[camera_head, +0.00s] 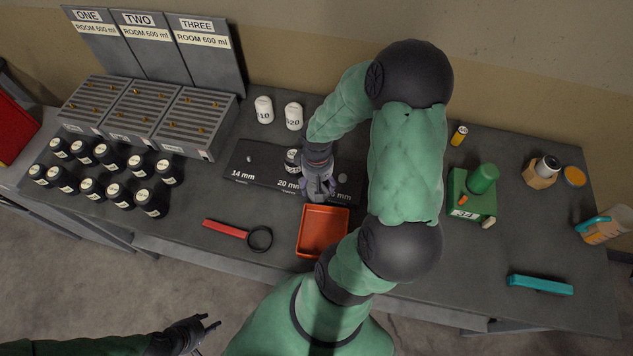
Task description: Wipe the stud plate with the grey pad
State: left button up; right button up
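The stud plate (262,172) is a dark plate in the middle of the table, marked 14 mm, 20 mm and a partly covered third size. Small studs show near its ends. My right gripper (318,192) points down over the plate's right half and covers part of it. Its fingertips are hard to make out, so I cannot tell whether it is open or holds anything. I cannot make out the grey pad. My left gripper (207,334) is open and empty, off the table's front edge.
An orange tray (323,231) and a red-handled ring tool (240,233) lie in front of the plate. White cans (264,110) stand behind it. Black bottles (92,188) and grey racks (195,122) fill the left. A green device (470,196) stands right.

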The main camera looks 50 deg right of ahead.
jog(key=shift+w+d, duration=0.3)
jog(key=shift+d, duration=0.45)
jog(key=shift+w+d, duration=0.3)
jog(key=shift+d, duration=0.4)
jog(key=shift+w+d+r+p, duration=0.15)
jog(key=shift+w+d+p, duration=0.15)
jog(key=shift+d, duration=0.4)
jog(key=shift+w+d+r+p, duration=0.15)
jog(key=shift+w+d, duration=0.1)
jog(key=shift+d, duration=0.4)
jog(key=shift+w+d+r, duration=0.3)
jog(key=shift+w+d, duration=0.05)
jog(key=shift+d, duration=0.25)
jog(key=shift+w+d+r, duration=0.1)
jog(key=shift+w+d, duration=0.05)
jog(key=shift+d, duration=0.25)
jog(key=d, duration=0.1)
jog(key=w+d, duration=0.1)
jog(key=d+f, duration=0.1)
jog(key=shift+w+d+p, duration=0.1)
jog(key=shift+w+p, duration=0.15)
jog(key=shift+p, duration=0.15)
jog(key=shift+d, duration=0.1)
jog(key=shift+s+a+r, duration=0.15)
jog(key=shift+s+a, duration=0.05)
jog(key=shift+a, duration=0.1)
jog(key=shift+d, duration=0.1)
